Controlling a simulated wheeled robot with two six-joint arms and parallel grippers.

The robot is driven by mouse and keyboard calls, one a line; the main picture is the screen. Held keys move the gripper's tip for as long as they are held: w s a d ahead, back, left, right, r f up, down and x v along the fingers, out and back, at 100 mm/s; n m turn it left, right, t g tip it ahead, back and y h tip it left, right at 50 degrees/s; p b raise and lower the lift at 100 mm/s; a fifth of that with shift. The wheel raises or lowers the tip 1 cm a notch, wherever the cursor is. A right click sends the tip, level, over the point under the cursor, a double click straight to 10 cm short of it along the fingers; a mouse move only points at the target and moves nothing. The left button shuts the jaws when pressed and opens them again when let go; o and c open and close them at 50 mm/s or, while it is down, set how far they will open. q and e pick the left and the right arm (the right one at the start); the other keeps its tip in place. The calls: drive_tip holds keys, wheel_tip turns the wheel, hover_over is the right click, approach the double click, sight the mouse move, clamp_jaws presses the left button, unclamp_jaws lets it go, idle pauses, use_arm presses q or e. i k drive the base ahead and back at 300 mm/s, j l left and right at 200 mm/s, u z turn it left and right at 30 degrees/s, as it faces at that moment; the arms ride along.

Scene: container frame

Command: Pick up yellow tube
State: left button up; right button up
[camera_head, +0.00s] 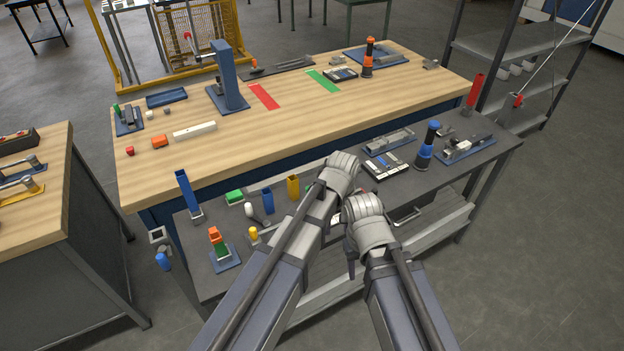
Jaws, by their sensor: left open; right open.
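The yellow tube (293,188) stands upright on the dark grey front table (415,200), just left of my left forearm. A blue tube (267,201) stands to its left. My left gripper (343,168) is the higher one, to the right of the yellow tube and apart from it. It is open and appears empty. My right gripper (363,208) is lower and further right, close to the left one. It is open and appears empty. The fingertips of both grippers are hard to make out. My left arm hides part of the table.
A green block (235,197) and a tall blue tube (187,190) stand further left. An orange and green part on a base (218,240) and a small yellow piece (253,233) are nearer. A blue-black device (428,145) stands right. The wooden workbench (290,125) rises behind.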

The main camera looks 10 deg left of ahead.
sight(293, 188)
drive_tip(key=i+l+u, duration=0.25)
drive_tip(key=i+u, duration=0.2)
drive_tip(key=i+l+u, duration=0.4)
drive_tip(key=k, duration=0.05)
